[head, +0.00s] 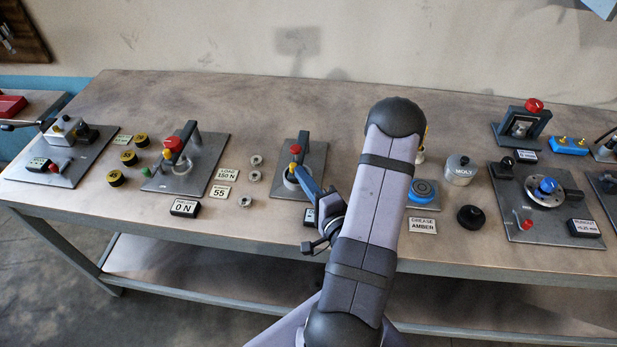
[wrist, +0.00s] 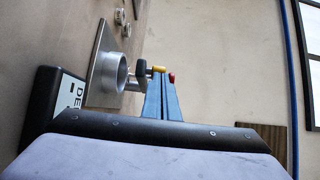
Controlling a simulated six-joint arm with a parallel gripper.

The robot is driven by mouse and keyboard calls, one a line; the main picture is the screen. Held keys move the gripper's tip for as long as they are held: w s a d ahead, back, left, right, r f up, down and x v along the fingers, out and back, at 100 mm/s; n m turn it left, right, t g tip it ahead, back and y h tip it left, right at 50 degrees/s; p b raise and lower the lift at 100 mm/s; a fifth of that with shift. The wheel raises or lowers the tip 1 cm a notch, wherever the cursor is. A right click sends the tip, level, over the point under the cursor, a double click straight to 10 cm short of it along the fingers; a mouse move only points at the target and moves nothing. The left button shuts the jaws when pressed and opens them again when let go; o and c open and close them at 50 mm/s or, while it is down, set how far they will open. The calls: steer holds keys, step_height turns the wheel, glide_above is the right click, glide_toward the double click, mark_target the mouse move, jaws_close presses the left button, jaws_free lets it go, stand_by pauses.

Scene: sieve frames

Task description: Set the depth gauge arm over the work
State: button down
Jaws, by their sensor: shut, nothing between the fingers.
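The depth gauge stand is a grey plate (head: 318,155) with an upright post (head: 304,146), a red knob (head: 295,149) and a yellow tip. A pale ring-shaped work piece (head: 288,181) sits on the plate, partly hidden by my gripper. In the wrist view the metal ring (wrist: 116,73) stands on the plate (wrist: 99,62), with the yellow knob (wrist: 158,69) and red knob (wrist: 172,77) just past my fingertips. My gripper (head: 299,171) has its blue fingers together and empty, close to the ring and knobs; contact cannot be told. It also shows in the wrist view (wrist: 161,78).
A black display (wrist: 45,105), its label starting "DE", lies close beside my gripper. Left are another gauge stand (head: 211,160) and loose rings (head: 253,176). Right are a blue puck (head: 422,189), a MOLY tin (head: 460,171) and a black knob (head: 471,217). The back of the bench is clear.

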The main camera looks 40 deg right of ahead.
steer(key=shift+w+a+r+n+y, duration=0.3)
steer(key=shift+a, duration=0.15)
steer(key=s+p, duration=0.2)
steer(key=s, duration=0.3)
steer(key=shift+s+f+p, duration=0.15)
steer(key=shift+p, duration=0.2)
steer(key=shift+s+f, duration=0.15)
steer(key=shift+s, duration=1.1)
steer(key=shift+a, duration=0.1)
